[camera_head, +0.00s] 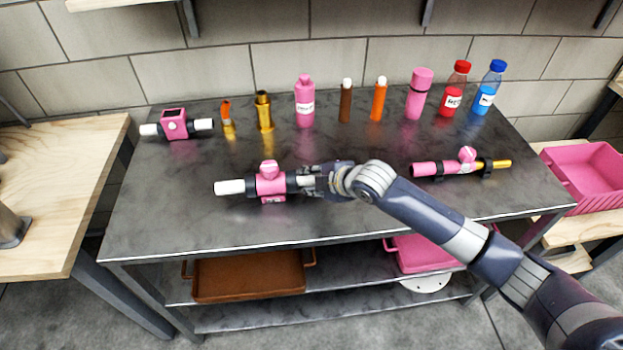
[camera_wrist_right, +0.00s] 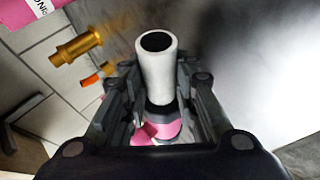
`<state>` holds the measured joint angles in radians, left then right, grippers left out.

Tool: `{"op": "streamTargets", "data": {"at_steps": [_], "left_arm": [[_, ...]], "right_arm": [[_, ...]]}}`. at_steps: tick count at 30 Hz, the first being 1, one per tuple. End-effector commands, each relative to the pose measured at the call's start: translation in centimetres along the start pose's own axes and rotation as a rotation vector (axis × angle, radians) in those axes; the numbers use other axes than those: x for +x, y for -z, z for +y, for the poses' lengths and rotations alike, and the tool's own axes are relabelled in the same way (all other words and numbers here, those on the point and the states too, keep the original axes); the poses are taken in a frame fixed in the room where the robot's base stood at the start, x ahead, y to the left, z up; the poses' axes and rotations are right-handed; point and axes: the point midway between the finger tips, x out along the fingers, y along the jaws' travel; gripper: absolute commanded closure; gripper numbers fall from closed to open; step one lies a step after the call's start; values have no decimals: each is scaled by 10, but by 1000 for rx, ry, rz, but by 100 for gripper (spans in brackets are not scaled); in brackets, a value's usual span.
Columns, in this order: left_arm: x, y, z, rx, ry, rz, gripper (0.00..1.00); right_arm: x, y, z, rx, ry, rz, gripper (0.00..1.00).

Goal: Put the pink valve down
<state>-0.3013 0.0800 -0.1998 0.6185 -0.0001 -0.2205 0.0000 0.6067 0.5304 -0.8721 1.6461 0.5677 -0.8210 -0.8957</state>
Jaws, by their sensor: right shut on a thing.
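The pink valve (camera_head: 270,184) has a round pink knob on top, dark collars and white pipe ends. It lies level over the front middle of the dark table (camera_head: 170,225); I cannot tell whether it touches the top. My right gripper (camera_head: 307,181) comes from the right and is shut on the valve's right-hand pipe end. In the right wrist view, the white pipe end (camera_wrist_right: 157,72) stands between the fingers of the right gripper (camera_wrist_right: 160,85), with the pink body (camera_wrist_right: 165,131) partly hidden below it. My left gripper is not in view.
A pink meter (camera_head: 174,124) lies at the back left. A pink-and-gold pipe assembly (camera_head: 425,169) sits on black holders at the right. Several bottles and filters, including a pink bottle (camera_head: 304,104), line the back. The table's front left is clear. A brown tray (camera_head: 248,277) sits below.

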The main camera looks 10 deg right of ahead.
Motion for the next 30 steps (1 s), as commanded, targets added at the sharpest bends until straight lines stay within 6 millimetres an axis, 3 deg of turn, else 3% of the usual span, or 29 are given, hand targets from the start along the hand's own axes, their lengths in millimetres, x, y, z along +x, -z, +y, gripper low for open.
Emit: {"op": "streamTargets", "data": {"at_steps": [1, 2, 4, 5, 19, 30], "left_arm": [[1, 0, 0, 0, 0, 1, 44], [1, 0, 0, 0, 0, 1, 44], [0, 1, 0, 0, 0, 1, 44], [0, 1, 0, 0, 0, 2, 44], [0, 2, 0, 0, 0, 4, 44], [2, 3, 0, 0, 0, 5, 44]], "right_arm": [[1, 0, -1, 1, -2, 1, 100], [2, -1, -2, 0, 1, -1, 71], [1, -1, -2, 0, 1, -1, 55], [1, -1, -2, 0, 1, -1, 53], [-8, 0, 1, 0, 0, 0, 53], [-72, -1, 1, -2, -1, -1, 53]]}}
